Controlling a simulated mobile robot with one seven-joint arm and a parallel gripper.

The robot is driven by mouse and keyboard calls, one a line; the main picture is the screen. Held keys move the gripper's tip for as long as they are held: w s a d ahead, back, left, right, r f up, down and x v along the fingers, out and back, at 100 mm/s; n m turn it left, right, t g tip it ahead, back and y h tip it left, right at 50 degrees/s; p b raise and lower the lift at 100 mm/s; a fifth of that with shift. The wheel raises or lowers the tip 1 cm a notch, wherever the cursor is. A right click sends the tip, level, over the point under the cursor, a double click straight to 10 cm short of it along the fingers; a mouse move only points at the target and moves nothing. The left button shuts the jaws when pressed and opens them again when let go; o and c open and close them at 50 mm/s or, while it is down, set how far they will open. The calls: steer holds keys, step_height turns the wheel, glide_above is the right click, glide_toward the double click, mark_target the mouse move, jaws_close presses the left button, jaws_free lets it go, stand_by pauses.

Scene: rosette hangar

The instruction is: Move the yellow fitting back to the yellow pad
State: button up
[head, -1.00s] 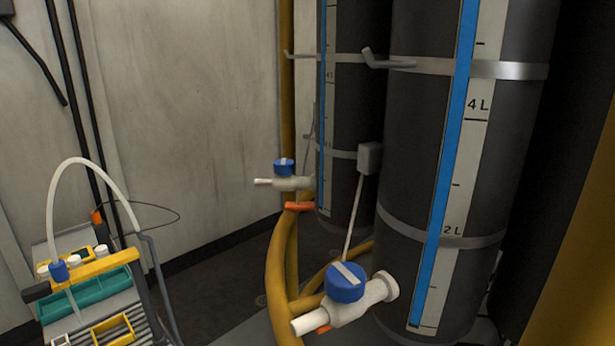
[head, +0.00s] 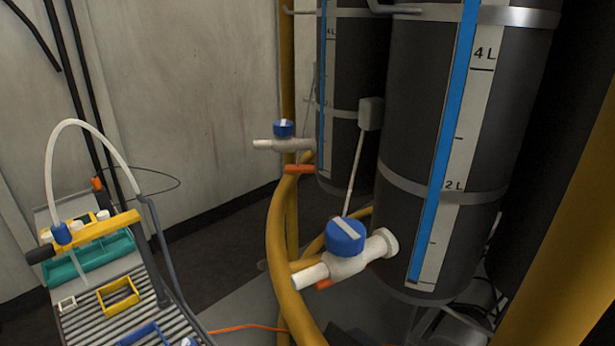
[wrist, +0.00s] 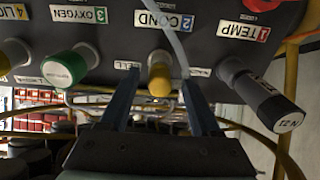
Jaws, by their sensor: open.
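The yellow fitting (wrist: 159,80), with a pale body and yellow end, sits at the panel (wrist: 208,54) below the "2 COND" label in the wrist view. My gripper (wrist: 157,92) is open, with one finger on each side of the fitting. I cannot tell whether either finger touches it. A yellow square frame (head: 118,297), which looks like the yellow pad, lies on the ribbed bench (head: 90,323) at lower left in the head view. Its middle looks empty. My gripper is not visible in the head view.
In the wrist view, a green fitting (wrist: 71,66) is left of the yellow one and a dark probe (wrist: 262,98) right. A pale hose crosses the panel. In the head view, a teal holder (head: 90,260), blue-topped valves (head: 344,237) and dark cylinders (head: 430,130) stand around.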

jaws_close()
stand_by(0.3)
steer(key=shift+r, duration=0.1)
stand_by(1.0)
steer(key=shift+p+v, duration=1.15)
steer(key=shift+v, duration=1.8)
